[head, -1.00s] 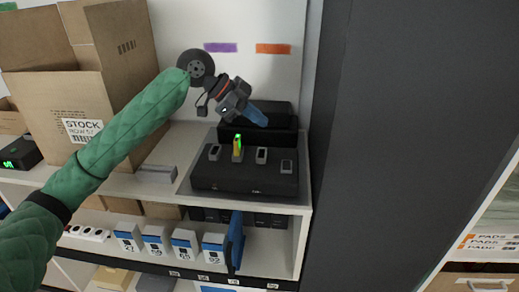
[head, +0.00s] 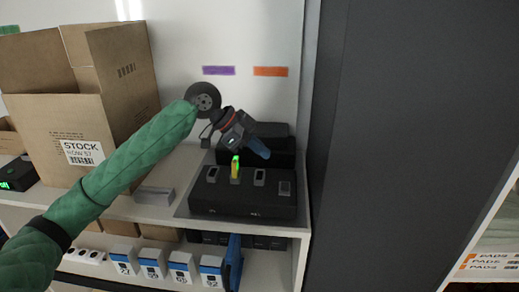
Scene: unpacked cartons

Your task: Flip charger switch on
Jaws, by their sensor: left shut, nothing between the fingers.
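The black charger (head: 242,204) sits on the upper shelf with a row of grey sockets or switches on its top. One of them holds a yellow piece with a green lit tip (head: 235,168). My left gripper (head: 262,152) has blue fingers, shut and empty, above and behind the row, right of the lit piece. It appears apart from the charger, though the depth is hard to judge. My right gripper is out of view. The individual switch positions are too small to tell.
An open carton (head: 85,115) stands left on the shelf (head: 130,207), behind my left arm. A grey block (head: 154,195) lies left of the charger. A dark panel (head: 385,150) bounds the right. White-and-blue boxes (head: 181,267) stand below.

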